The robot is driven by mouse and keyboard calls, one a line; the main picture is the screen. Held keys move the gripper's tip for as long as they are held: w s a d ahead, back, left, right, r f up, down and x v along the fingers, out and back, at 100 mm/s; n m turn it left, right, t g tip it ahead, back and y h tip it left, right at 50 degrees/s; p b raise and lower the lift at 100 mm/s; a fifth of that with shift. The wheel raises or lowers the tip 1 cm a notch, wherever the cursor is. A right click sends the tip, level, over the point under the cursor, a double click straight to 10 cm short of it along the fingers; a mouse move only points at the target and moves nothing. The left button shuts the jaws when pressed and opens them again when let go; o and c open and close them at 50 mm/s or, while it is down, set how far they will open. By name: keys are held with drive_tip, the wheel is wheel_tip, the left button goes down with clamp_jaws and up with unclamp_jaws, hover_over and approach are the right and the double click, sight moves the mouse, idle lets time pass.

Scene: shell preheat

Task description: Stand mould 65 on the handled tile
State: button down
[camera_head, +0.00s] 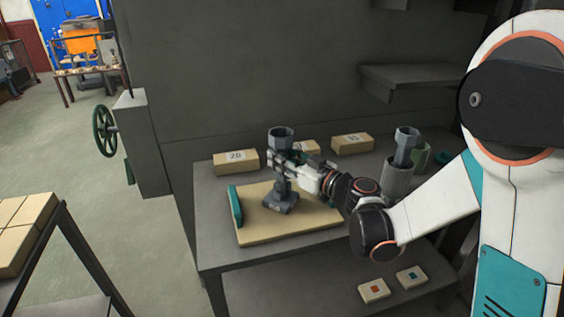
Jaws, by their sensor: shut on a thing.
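A blue-grey mould (281,203) with a flared cup top and a wide foot is upright over the handled tile (256,228). The tile is a flat tan slab with a teal handle (235,207) along its left side. My gripper (281,163) comes in from the right and is shut on the mould's stem, below the cup. The mould's foot appears over the middle of the tile; I cannot tell whether it touches. No number is readable on the mould. My gripper and wrist hide part of the stem and the tile's right side.
Behind the tile are a tan block marked 20 (236,161), a partly hidden block (305,148) and another labelled block (352,143). A grey holder (397,182) with a similar blue-grey piece (405,145) stands at the right. The grey table's (213,246) front-left edge is clear.

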drive_tip(key=shift+f, duration=0.15)
drive_tip(key=c, duration=1.2)
unclamp_jaws()
drive_tip(key=shift+c, duration=0.2)
